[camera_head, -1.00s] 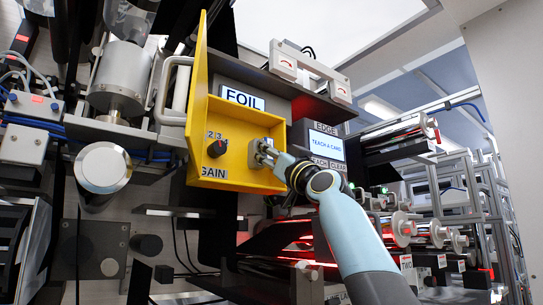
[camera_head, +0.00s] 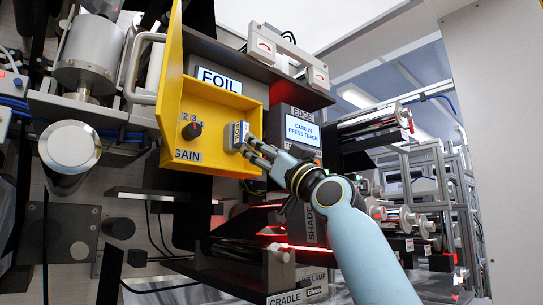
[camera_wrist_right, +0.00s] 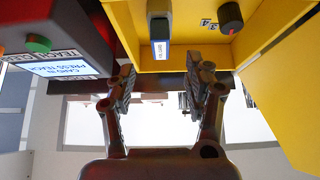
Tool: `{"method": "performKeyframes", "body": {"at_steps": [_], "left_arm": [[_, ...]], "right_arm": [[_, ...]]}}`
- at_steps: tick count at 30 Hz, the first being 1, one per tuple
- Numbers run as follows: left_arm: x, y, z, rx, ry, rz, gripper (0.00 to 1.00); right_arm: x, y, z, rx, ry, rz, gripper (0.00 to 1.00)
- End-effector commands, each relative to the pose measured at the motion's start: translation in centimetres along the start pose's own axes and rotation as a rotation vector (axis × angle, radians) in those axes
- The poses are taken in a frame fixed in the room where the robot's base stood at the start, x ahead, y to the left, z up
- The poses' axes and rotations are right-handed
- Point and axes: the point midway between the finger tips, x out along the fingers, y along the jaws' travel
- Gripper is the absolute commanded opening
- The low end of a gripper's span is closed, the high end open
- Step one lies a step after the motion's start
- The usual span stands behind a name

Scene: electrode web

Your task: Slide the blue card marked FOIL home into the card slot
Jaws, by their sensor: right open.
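The blue card (camera_head: 236,135), with a white label strip, sits in a grey slot block on the yellow box (camera_head: 213,103) under the FOIL sign (camera_head: 220,80). In the right wrist view, the card's blue and white end (camera_wrist_right: 160,50) shows at the block; its inner part is hidden. My right gripper (camera_head: 256,148) is just right of the card. In the wrist view my right gripper (camera_wrist_right: 171,82) is open, its fingers apart and empty, with the card end ahead between them. My left gripper is not in view.
A GAIN knob (camera_head: 192,130) stands left of the slot inside the yellow box. A screen (camera_head: 302,130) at right reads "CARD IN PRESS TEACH". A green button (camera_wrist_right: 38,44) is beside the screen in the wrist view. Metal rollers (camera_head: 375,122) lie further right.

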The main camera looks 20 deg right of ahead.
Motion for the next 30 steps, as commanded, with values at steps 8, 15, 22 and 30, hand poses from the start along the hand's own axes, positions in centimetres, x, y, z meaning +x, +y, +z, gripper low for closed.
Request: {"method": "performKeyframes", "body": {"at_steps": [8,15,22,30], "left_arm": [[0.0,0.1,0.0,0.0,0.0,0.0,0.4],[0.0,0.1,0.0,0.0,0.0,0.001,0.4],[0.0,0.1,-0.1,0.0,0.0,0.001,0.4],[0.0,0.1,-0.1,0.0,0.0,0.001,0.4]], "right_arm": [[-3.5,0.0,0.0,-0.002,-0.001,0.0,0.52],[-3.8,0.0,0.0,0.0,0.0,-0.001,0.52],[-3.8,0.0,0.0,0.0,0.0,0.0,0.52],[-3.8,0.0,0.0,0.0,0.0,0.0,0.52]]}}
